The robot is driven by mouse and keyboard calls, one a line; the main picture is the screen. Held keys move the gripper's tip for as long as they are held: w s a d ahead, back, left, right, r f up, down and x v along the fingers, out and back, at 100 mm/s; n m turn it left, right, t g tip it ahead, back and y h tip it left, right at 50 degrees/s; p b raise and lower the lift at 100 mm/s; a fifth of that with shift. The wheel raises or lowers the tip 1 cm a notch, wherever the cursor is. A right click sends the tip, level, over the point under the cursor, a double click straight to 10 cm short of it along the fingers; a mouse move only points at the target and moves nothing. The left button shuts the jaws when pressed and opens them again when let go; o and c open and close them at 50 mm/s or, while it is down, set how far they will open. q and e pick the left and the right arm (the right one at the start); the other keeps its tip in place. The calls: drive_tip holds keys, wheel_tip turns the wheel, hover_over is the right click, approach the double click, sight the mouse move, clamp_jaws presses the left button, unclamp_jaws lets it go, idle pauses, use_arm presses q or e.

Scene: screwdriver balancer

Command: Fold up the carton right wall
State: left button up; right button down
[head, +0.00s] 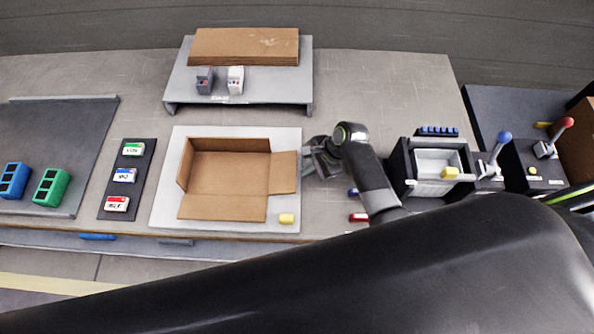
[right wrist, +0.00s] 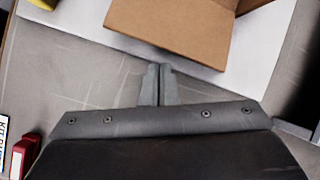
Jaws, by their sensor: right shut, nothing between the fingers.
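The open brown carton (head: 230,172) sits on a white board in the middle of the table in the head view. Its back and left walls stand up, and its front wall (head: 222,206) lies folded outward. The carton right wall (head: 284,173) lies folded outward to the right; a brown carton flap (right wrist: 175,35) also shows in the right wrist view. My right gripper (head: 307,163) is just right of the right wall, with its fingers (right wrist: 159,70) shut and empty. They point toward the flap, apart from it in the wrist view. My left gripper is not in view.
A yellow block (head: 286,218) lies on the white board (head: 165,205) near its front right corner. A raised grey shelf (head: 240,95) with flat cardboard stands behind. A dark bin station (head: 432,165) is to the right. Small red and blue items lie beside my right arm.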

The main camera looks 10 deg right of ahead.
drive_tip(key=shift+w+a, duration=0.2)
drive_tip(key=shift+a, duration=0.35)
drive_tip(key=shift+r+p, duration=0.15)
drive_tip(key=shift+p, duration=0.15)
drive_tip(key=shift+a+r+p, duration=0.35)
drive_tip(key=shift+r+p, duration=0.45)
drive_tip(key=shift+p, duration=0.2)
drive_tip(key=shift+w, duration=0.1)
drive_tip(key=shift+w+a+r+p, duration=0.15)
drive_tip(key=shift+a+r+p, duration=0.4)
drive_tip(key=shift+r+p, duration=0.3)
drive_tip(key=shift+a+f, duration=0.1)
